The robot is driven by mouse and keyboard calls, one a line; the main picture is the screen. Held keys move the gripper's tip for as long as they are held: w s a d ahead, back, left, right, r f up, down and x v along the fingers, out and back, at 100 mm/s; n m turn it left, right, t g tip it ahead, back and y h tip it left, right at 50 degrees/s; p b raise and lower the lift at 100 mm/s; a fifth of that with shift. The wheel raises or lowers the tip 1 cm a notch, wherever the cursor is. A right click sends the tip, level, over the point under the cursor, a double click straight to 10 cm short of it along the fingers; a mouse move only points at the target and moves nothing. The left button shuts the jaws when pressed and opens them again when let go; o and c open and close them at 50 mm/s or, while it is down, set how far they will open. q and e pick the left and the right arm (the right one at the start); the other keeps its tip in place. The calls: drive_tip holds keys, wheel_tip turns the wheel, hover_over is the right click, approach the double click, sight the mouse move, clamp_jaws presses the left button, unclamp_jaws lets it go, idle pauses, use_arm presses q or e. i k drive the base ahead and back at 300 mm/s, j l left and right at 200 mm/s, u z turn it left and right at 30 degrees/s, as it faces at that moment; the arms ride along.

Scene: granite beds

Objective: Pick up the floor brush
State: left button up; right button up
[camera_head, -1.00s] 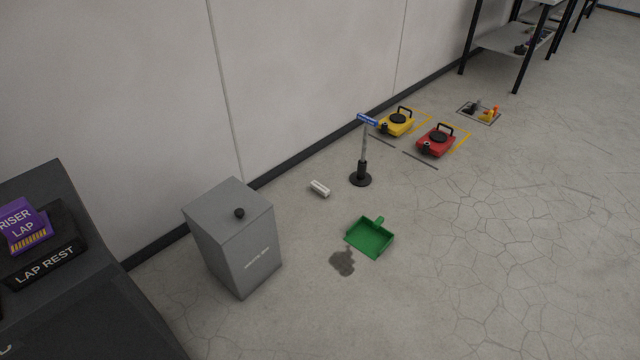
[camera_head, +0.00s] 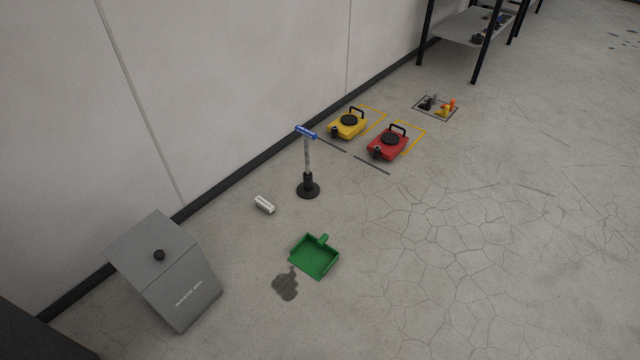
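No grippers of mine show in the head view. A small whitish block (camera_head: 264,205) lies on the floor near the wall; it may be the floor brush, but it is too small to tell. A black-based stand (camera_head: 308,187) with a blue bar on top (camera_head: 306,132) stands upright to its right. A green dustpan (camera_head: 315,258) lies flat on the floor in front of them, next to a dark stain (camera_head: 286,284).
A grey bin (camera_head: 175,275) with a black knob stands at lower left. A yellow device (camera_head: 348,123) and a red device (camera_head: 388,142) sit on the floor near the wall. A shelf (camera_head: 470,28) stands at the back.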

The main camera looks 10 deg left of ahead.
sight(266, 206)
drive_tip(key=i+l+z, duration=0.3)
drive_tip(key=i, duration=0.2)
drive_tip(key=i+l+z, duration=0.2)
drive_tip(key=i+z, duration=0.15)
drive_tip(key=i, duration=0.2)
drive_tip(key=i+z, duration=0.3)
drive_tip(key=i, duration=0.25)
drive_tip(key=i+u, duration=0.25)
drive_tip(key=i, duration=0.25)
drive_tip(key=i+l+u, duration=0.15)
drive_tip(key=i+u, duration=0.15)
drive_tip(key=i, duration=0.2)
drive_tip(key=i+l+u, duration=0.25)
drive_tip(key=i, duration=0.25)
drive_tip(key=i+u, duration=0.15)
drive_tip(key=u, duration=0.3)
drive_tip(key=i+u, duration=0.2)
drive_tip(key=u, duration=0.25)
drive_tip(key=i+l+u, duration=0.1)
drive_tip(key=u, duration=0.4)
drive_tip(key=i+l+u, duration=0.15)
drive_tip(key=u, duration=0.3)
